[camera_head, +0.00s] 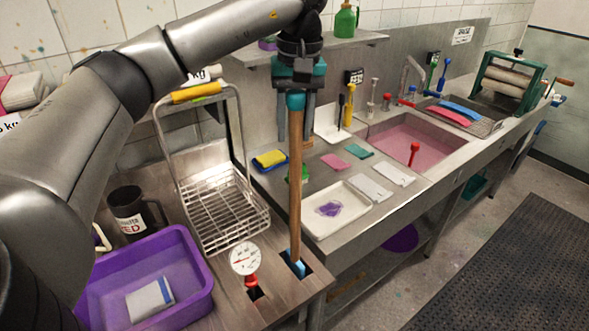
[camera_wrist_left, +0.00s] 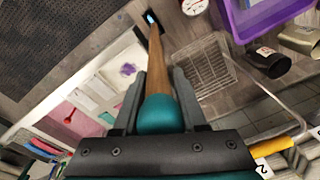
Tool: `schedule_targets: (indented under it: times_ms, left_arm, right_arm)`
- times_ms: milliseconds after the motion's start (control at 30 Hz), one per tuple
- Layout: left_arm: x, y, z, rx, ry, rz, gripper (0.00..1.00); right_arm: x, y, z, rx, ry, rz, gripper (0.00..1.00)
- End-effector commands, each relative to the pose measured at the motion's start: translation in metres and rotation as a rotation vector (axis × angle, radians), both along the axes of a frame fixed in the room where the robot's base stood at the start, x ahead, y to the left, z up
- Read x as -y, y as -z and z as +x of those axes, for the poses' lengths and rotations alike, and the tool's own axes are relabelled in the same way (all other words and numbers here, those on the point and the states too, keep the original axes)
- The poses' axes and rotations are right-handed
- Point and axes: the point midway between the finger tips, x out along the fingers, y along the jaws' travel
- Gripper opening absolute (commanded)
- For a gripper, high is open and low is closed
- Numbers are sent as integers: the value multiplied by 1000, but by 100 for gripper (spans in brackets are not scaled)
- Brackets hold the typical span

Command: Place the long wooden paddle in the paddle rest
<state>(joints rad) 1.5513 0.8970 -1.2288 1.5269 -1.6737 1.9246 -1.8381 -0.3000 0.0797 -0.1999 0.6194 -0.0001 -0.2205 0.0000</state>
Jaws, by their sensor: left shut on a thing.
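The long wooden paddle (camera_head: 295,185) stands nearly upright, with a teal knob at its top and a light-blue lower end. My left gripper (camera_head: 295,122) points down and is shut around its top, just below the wrist. The blue end is at a dark square opening in the wooden counter, apparently the paddle rest (camera_head: 285,257); I cannot tell how deep it goes. In the left wrist view the paddle (camera_wrist_left: 156,62) runs away from between the fingers (camera_wrist_left: 160,92), its teal knob near the palm. My right gripper is not in view.
A round dial (camera_head: 244,258) with a red stem stands at a second opening left of the paddle. A wire rack (camera_head: 222,212), dark mug (camera_head: 130,214) and purple tub (camera_head: 190,240) are further left. A white tray (camera_head: 357,220) lies right, before the pink sink (camera_head: 440,140).

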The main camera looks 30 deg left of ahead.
Motion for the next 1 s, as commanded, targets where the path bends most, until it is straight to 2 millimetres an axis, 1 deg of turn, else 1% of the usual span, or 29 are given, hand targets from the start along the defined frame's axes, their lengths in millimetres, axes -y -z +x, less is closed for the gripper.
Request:
schedule_targets:
  times_ms: [33, 133, 367, 500, 600, 1000]
  left_arm:
    - [0, 11, -1, -1, 1, 0, 0]
    - [0, 28, 0, 1, 0, 1, 0]
    - [0, 50, 0, 0, 1, 0, 0]
    - [0, 71, 0, -1, 0, 1, 0]
    - [0, 81, 0, 1, 0, -1, 0]
    - [0, 87, 0, 3, 0, -1, 0]
  right_arm:
    - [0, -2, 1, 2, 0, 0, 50]
    - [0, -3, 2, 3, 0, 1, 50]
    - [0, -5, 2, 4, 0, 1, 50]
    - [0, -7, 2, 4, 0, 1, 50]
    - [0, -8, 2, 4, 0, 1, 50]
    - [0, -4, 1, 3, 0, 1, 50]
